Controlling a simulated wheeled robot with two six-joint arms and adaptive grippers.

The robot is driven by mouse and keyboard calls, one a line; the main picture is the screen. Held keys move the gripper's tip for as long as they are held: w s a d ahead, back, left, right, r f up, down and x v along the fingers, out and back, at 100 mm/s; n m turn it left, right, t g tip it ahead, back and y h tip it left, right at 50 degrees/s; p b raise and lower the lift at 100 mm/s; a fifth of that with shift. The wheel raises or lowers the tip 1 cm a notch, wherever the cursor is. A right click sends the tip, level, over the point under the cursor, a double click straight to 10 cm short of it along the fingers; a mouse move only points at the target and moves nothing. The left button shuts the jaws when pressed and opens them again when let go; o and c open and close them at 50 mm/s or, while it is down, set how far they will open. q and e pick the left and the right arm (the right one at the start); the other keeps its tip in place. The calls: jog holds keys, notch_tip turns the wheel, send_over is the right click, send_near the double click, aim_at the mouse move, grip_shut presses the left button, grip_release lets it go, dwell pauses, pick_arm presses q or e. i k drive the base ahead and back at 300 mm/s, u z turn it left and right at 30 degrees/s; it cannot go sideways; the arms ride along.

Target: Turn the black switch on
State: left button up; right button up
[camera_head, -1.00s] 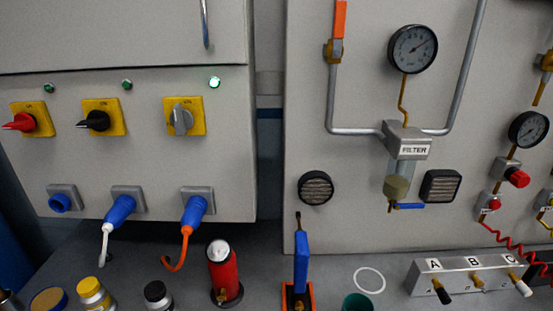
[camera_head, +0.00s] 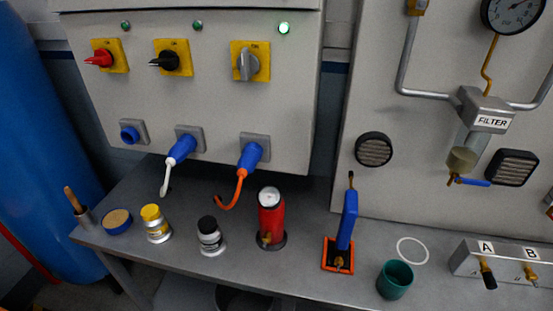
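The black switch (camera_head: 165,61) is a rotary knob on a yellow plate (camera_head: 183,68) on the grey panel at the upper left. Its handle lies sideways, pointing left. The lamp (camera_head: 197,26) above it looks dark green. A red switch (camera_head: 100,58) is to its left, also turned sideways. A grey switch (camera_head: 248,64) is to its right, with its handle upright and a bright green lamp (camera_head: 284,28) above it. Neither of my grippers shows in the head view.
Below the switches are blue sockets and plugs with a white cable (camera_head: 165,180) and an orange cable (camera_head: 240,188). On the bench stand jars, a red canister (camera_head: 271,217), a blue-handled tool (camera_head: 347,220) and a green cup (camera_head: 395,279). A blue cylinder (camera_head: 40,150) stands at left.

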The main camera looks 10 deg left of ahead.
aim_at(167, 60)
jog(key=u, duration=1.1)
